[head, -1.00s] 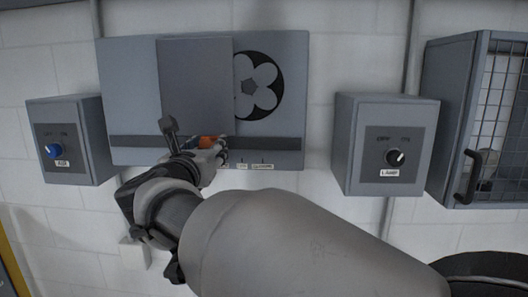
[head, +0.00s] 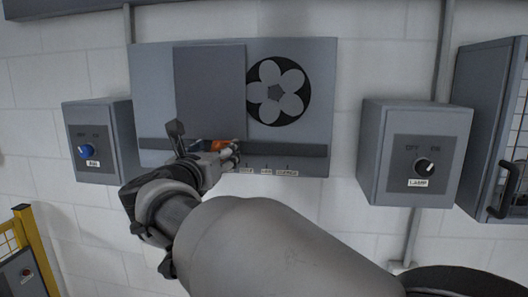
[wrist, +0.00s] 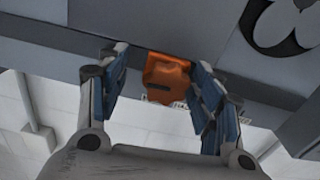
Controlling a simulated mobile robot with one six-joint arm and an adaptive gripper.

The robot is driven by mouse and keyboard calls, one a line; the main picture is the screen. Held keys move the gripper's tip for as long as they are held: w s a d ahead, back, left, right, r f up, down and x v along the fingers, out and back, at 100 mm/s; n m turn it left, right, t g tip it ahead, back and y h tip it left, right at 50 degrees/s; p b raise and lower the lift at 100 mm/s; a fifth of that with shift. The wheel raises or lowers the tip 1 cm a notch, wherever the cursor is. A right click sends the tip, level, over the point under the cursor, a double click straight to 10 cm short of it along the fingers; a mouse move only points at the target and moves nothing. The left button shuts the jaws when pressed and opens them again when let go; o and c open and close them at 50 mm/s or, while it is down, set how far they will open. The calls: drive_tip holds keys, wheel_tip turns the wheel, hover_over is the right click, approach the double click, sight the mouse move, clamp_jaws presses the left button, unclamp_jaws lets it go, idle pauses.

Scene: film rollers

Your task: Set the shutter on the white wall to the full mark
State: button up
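The shutter (head: 208,90) is a flat grey panel on a wall plate (head: 153,90). It stands left of a round opening with a flower-shaped fan (head: 280,92), which shows almost wholly uncovered. The shutter's orange handle (head: 218,145) is at the dark rail (head: 300,150). My gripper (wrist: 160,78) is open around the orange handle (wrist: 165,82). There is a gap to the left finger; the right finger is beside the handle, touching or nearly so. Small mark labels (head: 287,172) sit below the rail, too small to read surely; my gripper may hide others.
A box with a blue knob (head: 84,151) is on the left. A lamp switch box (head: 424,168) is on the right, then a mesh-front cabinet (head: 505,190). A yellow-framed fence (head: 35,250) stands lower left. The wall below the plate is mostly clear.

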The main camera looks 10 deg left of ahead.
drive_tip(key=shift+d, duration=0.2)
drive_tip(key=shift+s, duration=0.1)
drive_tip(key=s, duration=1.2)
drive_tip(key=shift+a, duration=0.2)
drive_tip(key=shift+w, duration=0.1)
